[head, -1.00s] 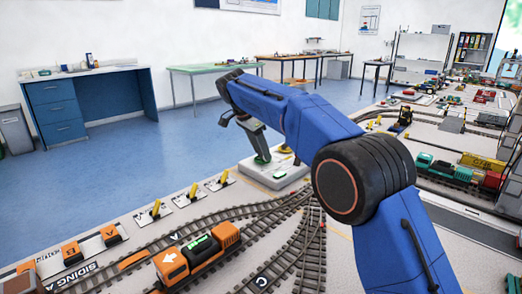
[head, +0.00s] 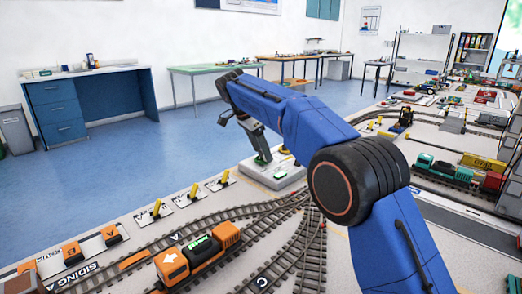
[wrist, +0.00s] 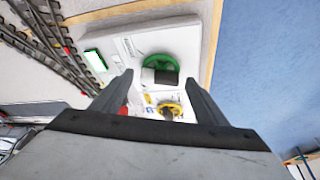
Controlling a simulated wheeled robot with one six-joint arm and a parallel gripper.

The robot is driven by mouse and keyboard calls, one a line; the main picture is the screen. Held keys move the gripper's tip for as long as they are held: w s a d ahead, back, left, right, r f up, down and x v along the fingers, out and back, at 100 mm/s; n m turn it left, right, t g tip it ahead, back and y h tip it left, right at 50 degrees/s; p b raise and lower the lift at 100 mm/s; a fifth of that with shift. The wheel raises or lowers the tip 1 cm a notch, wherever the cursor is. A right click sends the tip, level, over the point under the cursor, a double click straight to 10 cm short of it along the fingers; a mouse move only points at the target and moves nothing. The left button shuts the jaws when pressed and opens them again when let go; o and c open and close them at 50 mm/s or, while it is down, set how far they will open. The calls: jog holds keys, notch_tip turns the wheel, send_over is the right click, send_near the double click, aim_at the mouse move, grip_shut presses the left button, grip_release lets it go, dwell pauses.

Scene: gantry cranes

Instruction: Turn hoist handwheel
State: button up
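A green handwheel (wrist: 157,60) with a dark block at its middle lies on a white panel (wrist: 198,42) in the wrist view. A yellow wheel (wrist: 170,108) sits on the same panel, lower in the picture, with a red part (wrist: 124,109) beside it. My gripper (wrist: 159,78) is open, its two fingers spread either side of the green wheel in the picture. Nothing shows held. I cannot tell whether the fingers touch the wheel. In the head view my gripper (head: 260,152) points down over the white panel (head: 282,182); my arm hides part of it.
Toy tracks (head: 262,215) and an orange locomotive (head: 200,252) lie at the near left. Yellow levers (head: 190,192) stand along the table edge. A green locomotive (head: 440,168) is to the right. Blue floor lies beyond the table edge.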

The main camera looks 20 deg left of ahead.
jog(key=v, duration=0.7)
jog(key=shift+r, duration=0.2)
jog(key=shift+a, duration=0.1)
dwell(1.0)
